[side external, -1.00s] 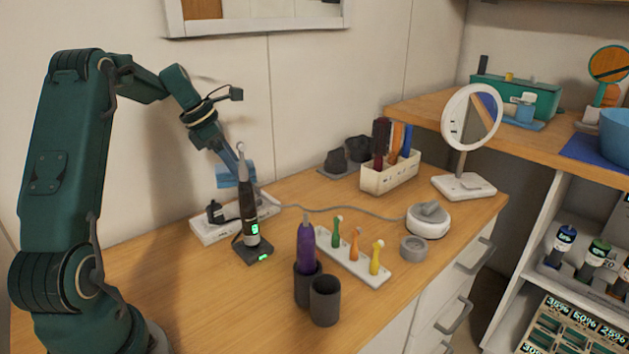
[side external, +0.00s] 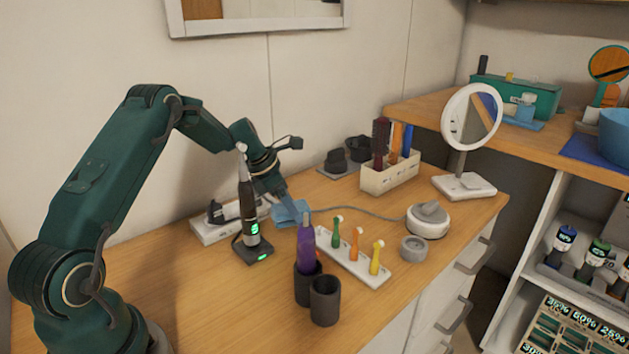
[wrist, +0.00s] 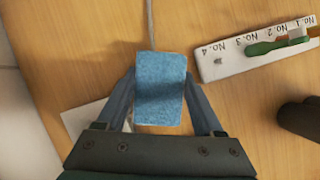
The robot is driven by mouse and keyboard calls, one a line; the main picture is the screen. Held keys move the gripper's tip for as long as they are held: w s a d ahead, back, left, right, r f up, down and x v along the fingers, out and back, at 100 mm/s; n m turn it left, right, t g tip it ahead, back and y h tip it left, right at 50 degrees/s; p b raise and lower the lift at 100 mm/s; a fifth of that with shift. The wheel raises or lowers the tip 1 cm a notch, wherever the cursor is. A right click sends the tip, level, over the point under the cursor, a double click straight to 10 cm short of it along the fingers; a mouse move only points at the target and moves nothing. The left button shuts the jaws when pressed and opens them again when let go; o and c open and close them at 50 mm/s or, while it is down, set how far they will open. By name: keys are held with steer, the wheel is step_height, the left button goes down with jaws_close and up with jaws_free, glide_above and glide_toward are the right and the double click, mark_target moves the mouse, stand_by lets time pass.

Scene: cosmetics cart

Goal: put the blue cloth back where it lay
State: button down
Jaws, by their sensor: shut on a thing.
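The blue cloth (side external: 291,213) is a small folded light-blue pad. In the side view it is low over the wooden counter, behind the purple brush and right of the black electric toothbrush. In the wrist view the cloth (wrist: 160,88) sits between the two fingers of my gripper (wrist: 160,100), which is shut on it. My gripper (side external: 286,203) points down in the side view. I cannot tell whether the cloth touches the counter.
A black electric toothbrush (side external: 249,210) on its charger stands close to my arm. A white power strip (side external: 215,230) lies behind it. A numbered white holder (wrist: 255,52) is right of the cloth. A purple brush (side external: 305,245) stands in a dark cup. A grey cable (side external: 360,212) crosses the counter.

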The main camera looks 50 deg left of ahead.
steer(key=shift+f, duration=0.25)
steer(key=shift+f, duration=0.15)
steer(key=shift+f, duration=0.25)
jaws_free()
steer(key=shift+f, duration=0.1)
steer(key=shift+r, duration=0.2)
steer(key=v, duration=1.2)
steer(key=shift+r, duration=0.35)
